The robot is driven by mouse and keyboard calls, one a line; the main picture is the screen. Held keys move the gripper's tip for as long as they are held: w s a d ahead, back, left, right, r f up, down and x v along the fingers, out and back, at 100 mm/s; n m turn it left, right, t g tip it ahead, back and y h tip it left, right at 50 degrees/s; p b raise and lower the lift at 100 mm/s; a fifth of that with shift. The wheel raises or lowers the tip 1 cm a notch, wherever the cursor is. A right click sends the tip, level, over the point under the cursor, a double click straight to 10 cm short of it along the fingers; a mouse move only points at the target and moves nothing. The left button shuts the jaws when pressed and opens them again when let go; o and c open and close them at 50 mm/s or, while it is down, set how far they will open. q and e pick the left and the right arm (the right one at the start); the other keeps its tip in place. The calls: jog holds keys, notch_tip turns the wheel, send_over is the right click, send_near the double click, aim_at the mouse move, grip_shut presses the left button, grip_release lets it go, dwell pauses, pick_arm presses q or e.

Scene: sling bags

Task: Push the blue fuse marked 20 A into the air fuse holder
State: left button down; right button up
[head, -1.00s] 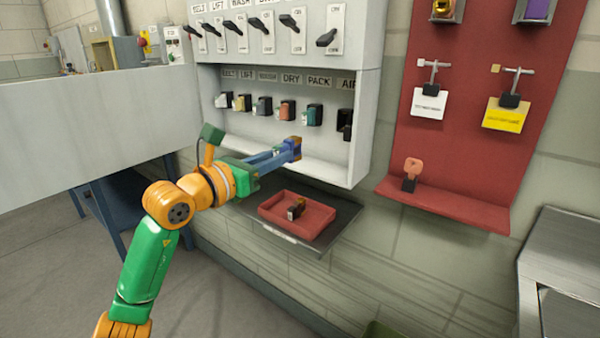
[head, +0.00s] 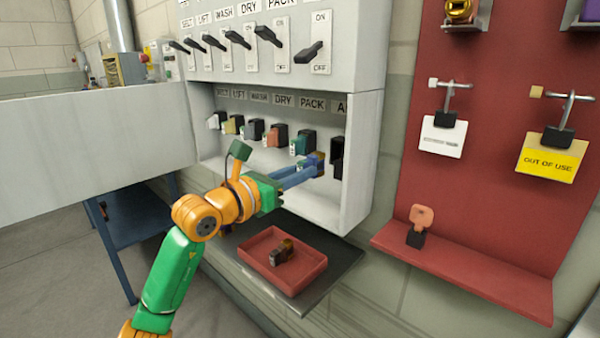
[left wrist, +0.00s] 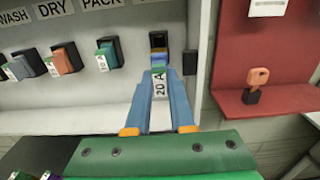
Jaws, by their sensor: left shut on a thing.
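My left gripper (head: 315,166) is shut on the blue fuse (head: 319,158), holding it in front of the fuse panel. In the left wrist view the fingers (left wrist: 159,80) flank a white label reading 20 A, with the blue fuse body (left wrist: 160,58) just beyond. The black air fuse holder (head: 337,160) is at the right end of the holder row, just right of the fuse in the head view. In the left wrist view the holder (left wrist: 158,40) lies straight ahead of the fuse. I cannot tell whether they touch. My right gripper is out of view.
Holders with coloured fuses, such as the PACK one (head: 305,142), stand to the left. The cabinet's side wall (head: 361,165) is close on the right. A red tray (head: 312,275) with a dark fuse (head: 284,251) sits below. A red board (head: 485,265) holds tags and a key.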

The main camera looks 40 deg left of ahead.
aim_at(319, 160)
pick_arm(q)
jog(key=shift+s+r, duration=0.25)
jog(key=shift+s, duration=0.5)
jog(key=shift+s+a, duration=0.1)
jog(key=shift+s, duration=0.15)
jog(key=shift+w+r, duration=0.2)
jog(key=w+p, duration=0.1)
jog(key=w, duration=0.1)
jog(key=w+p, duration=0.2)
jog(key=shift+w+d, duration=0.2)
jog(key=shift+w, duration=0.1)
jog(key=shift+w+f, duration=0.15)
jog(key=shift+w, duration=0.4)
jog(key=shift+f, duration=0.1)
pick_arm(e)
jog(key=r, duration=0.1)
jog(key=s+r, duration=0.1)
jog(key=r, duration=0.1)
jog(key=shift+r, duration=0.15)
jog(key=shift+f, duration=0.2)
pick_arm(q)
jog(key=shift+w+d+p, duration=0.1)
jog(key=shift+w+p, duration=0.4)
jog(key=shift+w, duration=0.45)
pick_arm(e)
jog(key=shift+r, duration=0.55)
